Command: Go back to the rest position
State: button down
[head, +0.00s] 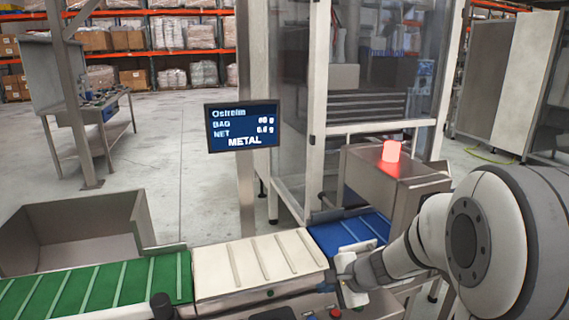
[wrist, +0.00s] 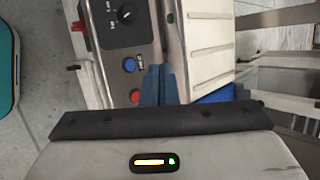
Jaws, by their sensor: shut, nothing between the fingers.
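My gripper (wrist: 158,72) is shut and empty in the wrist view, its two dark fingers together over the steel edge beside the control panel (wrist: 110,35). The panel has a black knob (wrist: 126,14), a blue button (wrist: 130,65) and a red button (wrist: 135,96), just left of the fingers. In the head view my gripper (head: 347,284) hangs at the near right end of the white belt (head: 258,260), partly hidden by my arm. I cannot tell whether the fingers touch anything.
A green belt (head: 95,290) lies left of the white one, a blue belt (head: 350,232) right. A red lamp (head: 391,150) glows on a steel housing (head: 395,185). The screen (head: 242,126) reads METAL. An open steel bin (head: 75,230) stands behind the green belt.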

jog(key=s+a+r+n+g+h+p, duration=0.1)
jog(key=s+a+r+n+g+p, duration=0.15)
jog(key=s+r+n, duration=0.65)
jog(key=s+d+r+n+h+p, duration=0.1)
jog(key=s+d+r+n+h, duration=0.1)
jog(key=s, duration=0.3)
jog(key=s+d+r+n+h+p, duration=0.1)
jog(key=s+d+n+h+p, duration=0.1)
jog(key=s+d, duration=0.3)
jog(key=shift+s+r+n+g+h, duration=0.45)
jog(key=shift+s+h, duration=0.15)
jog(key=shift+s, duration=0.2)
